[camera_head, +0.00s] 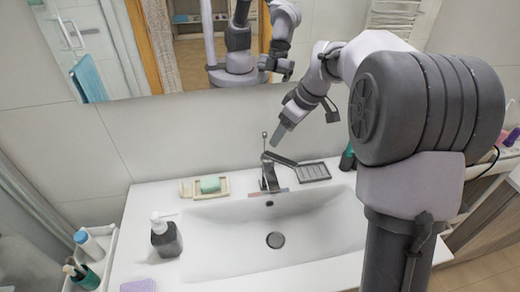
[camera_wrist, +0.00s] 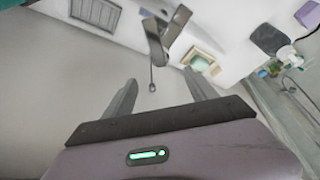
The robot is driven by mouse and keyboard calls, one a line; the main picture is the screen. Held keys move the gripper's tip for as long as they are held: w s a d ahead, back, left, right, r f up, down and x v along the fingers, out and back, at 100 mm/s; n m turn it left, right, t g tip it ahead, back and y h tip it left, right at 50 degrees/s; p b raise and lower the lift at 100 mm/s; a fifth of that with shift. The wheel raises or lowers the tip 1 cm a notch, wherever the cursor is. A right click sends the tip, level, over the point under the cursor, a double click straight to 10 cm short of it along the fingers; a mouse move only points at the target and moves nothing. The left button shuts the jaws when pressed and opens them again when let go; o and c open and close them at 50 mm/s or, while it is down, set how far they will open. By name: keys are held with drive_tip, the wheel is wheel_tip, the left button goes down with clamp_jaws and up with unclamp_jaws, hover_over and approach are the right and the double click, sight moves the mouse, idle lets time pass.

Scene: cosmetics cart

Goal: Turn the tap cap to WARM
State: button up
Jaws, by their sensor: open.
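The chrome tap (camera_head: 268,180) stands at the back of the white basin. Its dark lever cap (camera_head: 281,159) points to the right in the head view. A small strip with reddish and bluish colours lies at the tap's foot; its lettering is too small to read. In the wrist view the tap (camera_wrist: 177,22) and its cap (camera_wrist: 154,42) show beyond the fingertips. My gripper (camera_head: 279,133) is above the tap, pointing down, apart from it. In the wrist view my gripper (camera_wrist: 163,82) is open, with nothing between its fingers.
A thin rod with a knob (camera_head: 264,135) rises behind the tap. A soap dish (camera_head: 186,190) with green soap is left of the tap, a grey rack (camera_head: 314,172) right. A dark soap dispenser (camera_head: 166,240) stands front left. A mirror (camera_head: 180,55) hangs behind. The basin (camera_head: 325,225) is empty.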

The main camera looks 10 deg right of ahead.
sight(269, 154)
drive_tip(key=b+x, duration=0.3)
drive_tip(key=x, duration=1)
drive_tip(key=shift+c, duration=0.3)
clamp_jaws()
